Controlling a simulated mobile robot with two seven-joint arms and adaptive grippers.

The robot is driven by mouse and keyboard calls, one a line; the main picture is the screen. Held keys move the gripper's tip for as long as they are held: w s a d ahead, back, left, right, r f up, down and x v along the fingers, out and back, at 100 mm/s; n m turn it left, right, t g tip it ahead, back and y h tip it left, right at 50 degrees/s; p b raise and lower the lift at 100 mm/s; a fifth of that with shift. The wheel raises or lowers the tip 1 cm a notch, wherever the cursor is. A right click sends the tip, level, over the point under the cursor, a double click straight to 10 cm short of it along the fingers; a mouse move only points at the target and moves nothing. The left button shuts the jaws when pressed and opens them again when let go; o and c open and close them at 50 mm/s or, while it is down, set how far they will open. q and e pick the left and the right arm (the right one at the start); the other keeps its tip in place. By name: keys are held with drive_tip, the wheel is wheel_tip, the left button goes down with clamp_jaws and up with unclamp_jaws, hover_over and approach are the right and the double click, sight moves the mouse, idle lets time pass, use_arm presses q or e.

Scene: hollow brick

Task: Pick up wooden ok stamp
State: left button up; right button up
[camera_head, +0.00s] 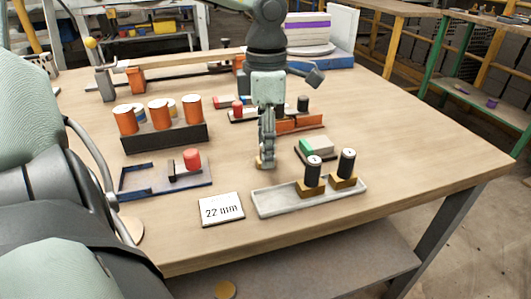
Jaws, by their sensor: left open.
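Two stamps with black handles and yellowish wooden bases stand upright in a pale grey tray (270,204) at the table's front: a left one (313,172) and a right one (346,164). Their markings are too small to read, so I cannot tell which is the ok stamp. My left gripper (265,161) is open and points down over the table, behind and left of the tray and apart from both stamps. A small tan patch shows at its fingertips; I cannot tell whether it is a separate thing. My right gripper is not in view.
A green and white pad (316,146) lies behind the tray. A blue frame (140,184) with a red cylinder (192,158) and a dark rack (165,139) of orange cylinders stand left. The table's right side is clear.

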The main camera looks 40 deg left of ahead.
use_arm(q)
drive_tip(key=shift+f, duration=0.8)
drive_tip(key=shift+c, duration=0.6)
clamp_jaws()
drive_tip(key=shift+r, duration=0.15)
wheel_tip(320, 180, up, 18)
drive_tip(key=shift+p, duration=0.3)
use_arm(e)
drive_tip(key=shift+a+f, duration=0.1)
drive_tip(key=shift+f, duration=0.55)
